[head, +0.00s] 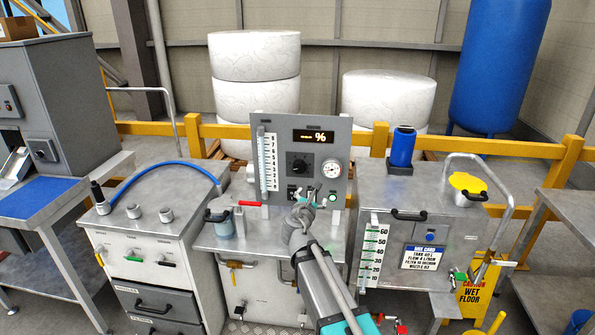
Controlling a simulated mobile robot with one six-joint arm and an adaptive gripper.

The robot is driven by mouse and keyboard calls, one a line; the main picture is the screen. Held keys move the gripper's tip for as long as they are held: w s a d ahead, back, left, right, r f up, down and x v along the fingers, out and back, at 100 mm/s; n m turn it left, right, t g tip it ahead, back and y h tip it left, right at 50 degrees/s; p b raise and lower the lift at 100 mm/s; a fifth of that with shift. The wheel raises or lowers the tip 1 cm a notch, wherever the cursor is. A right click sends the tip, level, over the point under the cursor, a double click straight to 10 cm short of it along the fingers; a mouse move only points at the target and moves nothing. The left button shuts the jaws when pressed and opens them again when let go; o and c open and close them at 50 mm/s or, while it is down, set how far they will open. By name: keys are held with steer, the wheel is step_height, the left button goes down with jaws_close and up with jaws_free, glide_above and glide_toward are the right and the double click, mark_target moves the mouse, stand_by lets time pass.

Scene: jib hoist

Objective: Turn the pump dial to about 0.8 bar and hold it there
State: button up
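The grey pump panel (283,128) stands upright on the middle cabinet. A black dial (299,164) sits at its centre; its pointer setting is too small to read. A round white gauge (332,168) is to the right of the dial, and its reading is not legible. My gripper (304,194) is in front of the lower part of the panel, below the dial and apart from it in the picture. It covers some small controls there. Its fingers are too small to tell whether they are open or shut.
A display (313,136) showing "%" and a scaled vertical tube (268,162) are on the panel. A jar (220,222) and red-handled valve (249,203) stand left of my arm. A tank cabinet (420,205) with a blue bottle (402,147) is close on the right.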

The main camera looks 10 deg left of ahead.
mark_target(298, 169)
steer(key=a+r+n+t+y, duration=0.1)
steer(key=a+n+y, duration=0.1)
steer(key=a+n, duration=0.3)
steer(key=shift+w+a+r+y, duration=0.3)
steer(key=shift+w+a, duration=0.1)
steer(key=shift+a, duration=0.1)
steer(key=shift+w, duration=0.15)
steer(key=w, duration=1.3)
steer(key=shift+w+d, duration=0.25)
steer(key=shift+w, duration=0.05)
steer(key=c, duration=1.1)
steer(key=shift+a, duration=0.2)
steer(key=shift+c, duration=0.2)
steer(key=shift+d, duration=0.1)
